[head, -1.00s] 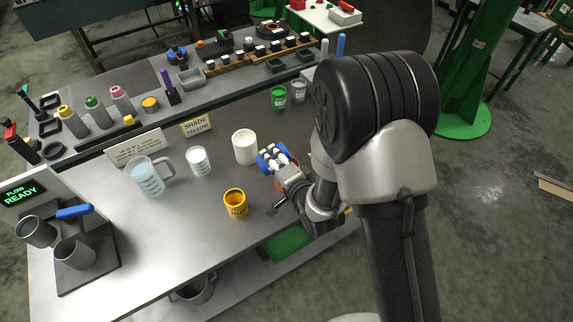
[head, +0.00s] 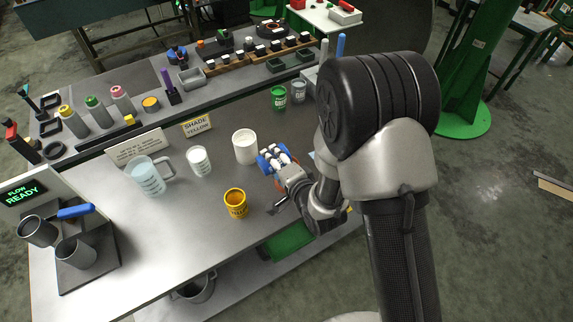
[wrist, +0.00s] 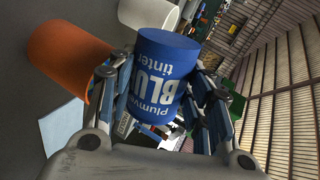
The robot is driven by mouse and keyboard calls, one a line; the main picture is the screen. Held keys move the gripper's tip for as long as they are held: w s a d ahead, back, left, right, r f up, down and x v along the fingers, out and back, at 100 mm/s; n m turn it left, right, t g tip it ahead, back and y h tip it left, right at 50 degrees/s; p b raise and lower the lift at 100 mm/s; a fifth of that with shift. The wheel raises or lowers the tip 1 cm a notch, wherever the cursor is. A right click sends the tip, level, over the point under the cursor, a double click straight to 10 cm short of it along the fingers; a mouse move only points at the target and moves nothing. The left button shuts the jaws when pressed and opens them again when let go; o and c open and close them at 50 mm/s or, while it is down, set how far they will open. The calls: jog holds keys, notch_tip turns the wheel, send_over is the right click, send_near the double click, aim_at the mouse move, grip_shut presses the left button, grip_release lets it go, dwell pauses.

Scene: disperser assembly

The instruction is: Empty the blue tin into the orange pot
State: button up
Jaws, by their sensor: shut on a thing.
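The blue tin (wrist: 160,80), marked "BLUE tinter", is between the fingers of my gripper (wrist: 165,105) in the wrist view. Its lettering appears upside down in that view, and its opening and contents cannot be seen. The orange pot (wrist: 68,62) is beside the tin, to its left in the wrist view and very near the left finger. I cannot tell whether they touch.
A white tub (head: 245,147) stands just left of my gripper. A green tin (head: 278,98) is behind. The front middle of the bench is clear.

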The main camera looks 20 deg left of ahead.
jog(key=shift+w+d+r+m+g, duration=0.1)
jog(key=shift+w+r+m+g, duration=0.15)
jog(key=shift+m, duration=0.25)
dwell(1.6)
jog(key=shift+d+f+g+y, duration=0.1)
jog(key=shift+f+g+y, duration=0.05)
jog(key=shift+g+y, duration=0.15)
dwell(0.6)
